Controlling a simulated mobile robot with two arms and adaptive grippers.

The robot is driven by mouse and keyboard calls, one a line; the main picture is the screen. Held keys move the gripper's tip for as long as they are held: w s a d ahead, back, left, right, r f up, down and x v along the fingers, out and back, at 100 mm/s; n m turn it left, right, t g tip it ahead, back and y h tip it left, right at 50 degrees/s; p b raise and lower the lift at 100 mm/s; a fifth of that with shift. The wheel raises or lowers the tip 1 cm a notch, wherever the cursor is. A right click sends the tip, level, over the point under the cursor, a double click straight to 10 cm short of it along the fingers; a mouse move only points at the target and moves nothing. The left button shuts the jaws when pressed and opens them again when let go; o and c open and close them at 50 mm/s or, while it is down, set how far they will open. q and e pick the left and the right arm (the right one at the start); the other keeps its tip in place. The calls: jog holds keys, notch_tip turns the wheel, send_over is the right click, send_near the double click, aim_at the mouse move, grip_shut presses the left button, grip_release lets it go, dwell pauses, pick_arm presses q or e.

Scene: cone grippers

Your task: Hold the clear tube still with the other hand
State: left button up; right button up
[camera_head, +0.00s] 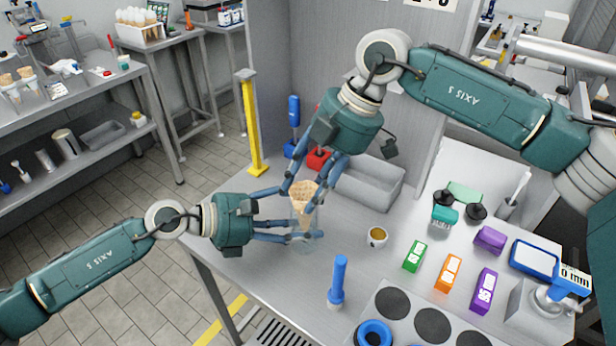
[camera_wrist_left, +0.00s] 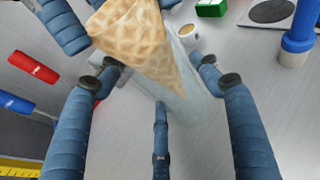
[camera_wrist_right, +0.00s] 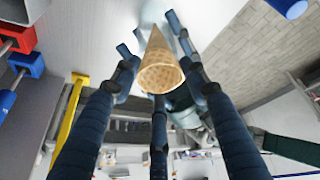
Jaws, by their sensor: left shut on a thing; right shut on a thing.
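I cannot tell how deep the tip sits. My right gripper (camera_head: 308,200) is shut on the cone from above, with the cone between its fingers in the right wrist view (camera_wrist_right: 160,72).
A small tan cup (camera_head: 377,236) and a blue upright tool (camera_head: 338,282) stand to the right. A grey bin (camera_head: 372,184) is behind. Green, orange and purple boxes (camera_head: 449,272) lie farther right. A yellow post (camera_head: 251,125) rises at the bench's left edge.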

jog(key=shift+f, duration=0.3)
jog(key=o, duration=0.8)
jog(key=shift+o, duration=0.2)
jog(key=v, duration=1.2)
pick_arm(q)
jog(key=o, duration=1.5)
jog(key=shift+o, duration=0.2)
jog(key=shift+a, duration=0.15)
